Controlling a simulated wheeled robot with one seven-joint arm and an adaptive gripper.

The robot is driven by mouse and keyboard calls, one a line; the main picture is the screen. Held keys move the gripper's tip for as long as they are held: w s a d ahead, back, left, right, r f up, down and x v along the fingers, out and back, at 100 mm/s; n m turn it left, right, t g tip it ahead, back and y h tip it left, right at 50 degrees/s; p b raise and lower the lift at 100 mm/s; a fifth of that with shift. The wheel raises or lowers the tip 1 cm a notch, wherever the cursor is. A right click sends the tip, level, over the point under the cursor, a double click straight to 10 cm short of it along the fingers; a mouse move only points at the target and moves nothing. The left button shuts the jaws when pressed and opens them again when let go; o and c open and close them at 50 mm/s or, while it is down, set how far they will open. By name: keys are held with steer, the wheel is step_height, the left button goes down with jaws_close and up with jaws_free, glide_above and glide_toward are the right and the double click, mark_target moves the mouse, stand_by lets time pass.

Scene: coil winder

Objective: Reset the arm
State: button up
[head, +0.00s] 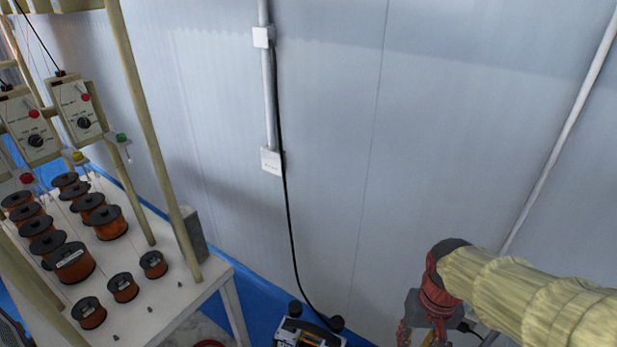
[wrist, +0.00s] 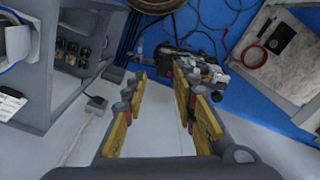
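My arm reaches in from the lower right of the head view, with a padded yellow sleeve and a red and dark wrist. My gripper (head: 424,335) hangs below the wrist at the bottom edge of that view, partly cut off. In the wrist view my gripper (wrist: 160,85) shows two fingers with yellow pads, spread wide apart. Nothing is held between them.
A white table (head: 178,302) at the left of the head view carries several copper-wire spools (head: 72,263) below control boxes (head: 75,108). A grey panelled wall (head: 330,120) stands behind. Blue floor (wrist: 210,25), loose cables and a grey shelf unit (wrist: 38,112) show in the wrist view.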

steer(key=s+a+r+t, duration=0.1)
steer(key=s+r+t, duration=0.1)
steer(key=r, duration=0.4)
steer(key=s+a+r+n+t, duration=0.1)
steer(key=s+a+r+t, duration=0.1)
steer(key=r, duration=0.5)
steer(key=shift+s+a+t, duration=0.25)
steer(key=shift+s+t, duration=0.15)
steer(key=shift+t, duration=0.3)
steer(key=shift+a+r+n, duration=0.1)
steer(key=shift+a+n, duration=0.05)
steer(key=shift+n, duration=0.15)
